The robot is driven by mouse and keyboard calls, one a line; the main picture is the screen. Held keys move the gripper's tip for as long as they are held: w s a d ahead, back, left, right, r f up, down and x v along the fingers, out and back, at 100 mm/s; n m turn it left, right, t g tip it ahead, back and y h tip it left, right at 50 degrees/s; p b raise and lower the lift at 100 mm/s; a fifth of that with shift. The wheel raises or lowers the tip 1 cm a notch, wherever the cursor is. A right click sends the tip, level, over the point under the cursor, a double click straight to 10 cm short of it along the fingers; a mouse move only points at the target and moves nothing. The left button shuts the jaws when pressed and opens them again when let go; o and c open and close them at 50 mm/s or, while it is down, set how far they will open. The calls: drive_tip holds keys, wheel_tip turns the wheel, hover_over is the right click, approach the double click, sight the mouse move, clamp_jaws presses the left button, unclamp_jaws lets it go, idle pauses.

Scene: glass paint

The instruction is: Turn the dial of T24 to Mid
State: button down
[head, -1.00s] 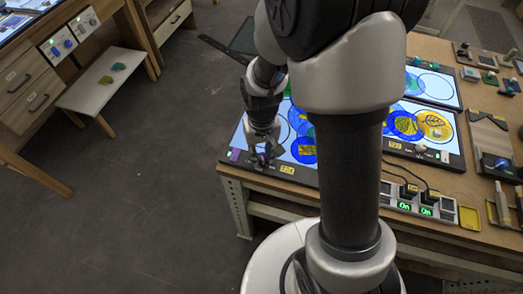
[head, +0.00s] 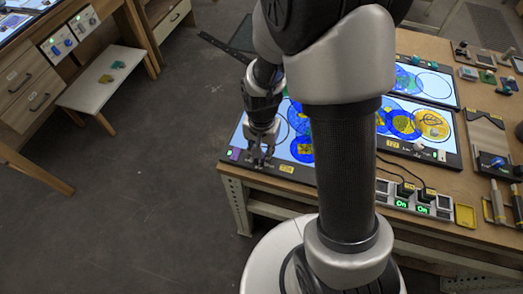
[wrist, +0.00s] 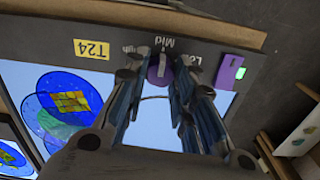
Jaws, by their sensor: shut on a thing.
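The T24 light panel (head: 236,138) lies at the near left corner of the table, and its yellow T24 tag (wrist: 93,49) shows in the wrist view. Its purple dial (wrist: 160,72) sits on the dark frame, just below the printed Mid mark (wrist: 168,42). The Low mark is partly covered by a finger. My gripper (wrist: 160,62) is shut on the dial, with a finger on each side of it. The dial's pale pointer looks turned roughly toward Mid, but its exact angle is partly hidden. In the head view my gripper (head: 261,161) points down at the panel's near edge.
A purple switch (wrist: 230,72) with a green light is right of the dial. More lit panels (head: 425,83) with round patterned glass stand further right. A power strip (head: 412,199) with lit On displays is along the near edge. Open floor (head: 150,220) lies left.

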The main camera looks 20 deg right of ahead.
idle(0.4)
drive_tip(key=c, duration=1.3)
unclamp_jaws()
drive_tip(key=shift+c, duration=0.2)
drive_tip(key=shift+r, duration=0.1)
wheel_tip(320, 180, up, 12)
